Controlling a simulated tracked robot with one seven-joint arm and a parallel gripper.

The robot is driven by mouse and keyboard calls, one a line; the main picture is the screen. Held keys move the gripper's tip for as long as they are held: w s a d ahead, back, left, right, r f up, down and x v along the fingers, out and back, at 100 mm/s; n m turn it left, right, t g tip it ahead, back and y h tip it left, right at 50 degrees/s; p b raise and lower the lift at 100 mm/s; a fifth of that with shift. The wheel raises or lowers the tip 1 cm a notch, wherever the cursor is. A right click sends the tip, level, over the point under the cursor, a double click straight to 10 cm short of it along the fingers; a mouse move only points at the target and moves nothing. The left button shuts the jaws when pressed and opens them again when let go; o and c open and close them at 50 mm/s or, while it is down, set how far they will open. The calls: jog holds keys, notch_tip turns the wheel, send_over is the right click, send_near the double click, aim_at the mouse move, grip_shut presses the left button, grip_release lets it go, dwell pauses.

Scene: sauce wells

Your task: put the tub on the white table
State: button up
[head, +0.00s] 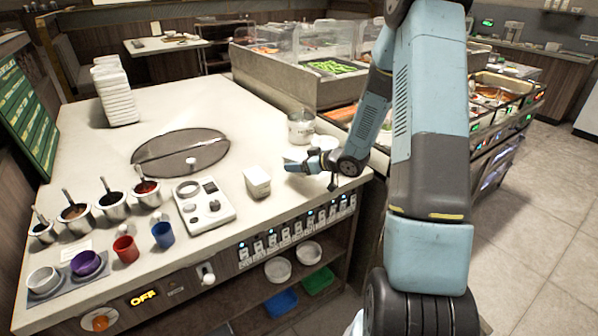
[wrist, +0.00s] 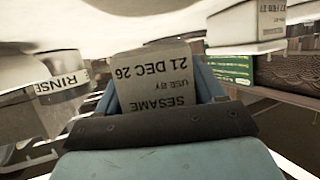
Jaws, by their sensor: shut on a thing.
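In the wrist view a pale grey tub (wrist: 155,85) sits between the blue jaws of my gripper (wrist: 158,92). Its label reads SESAME, use by 21 DEC 26, and appears upside down. In the head view my gripper (head: 298,166) is low over the right edge of the pale counter (head: 225,100), pointing left. The held tub is hard to make out there. A white tub (head: 257,182) stands on the counter just left of the fingertips. A small table with a pale top (head: 158,44) stands at the back left.
A RINSE container (head: 300,127) stands behind my gripper. It also shows in the wrist view (wrist: 62,86). A food bar (head: 300,75) lies behind.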

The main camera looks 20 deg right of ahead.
jog(key=shift+w+a+f, duration=0.15)
jog(key=shift+a+f, duration=0.1)
jog(key=shift+f, duration=0.1)
jog(key=shift+d+f, duration=0.1)
jog(key=shift+f, duration=1.3)
jog(key=o, duration=1.4)
jog(key=shift+f, duration=0.1)
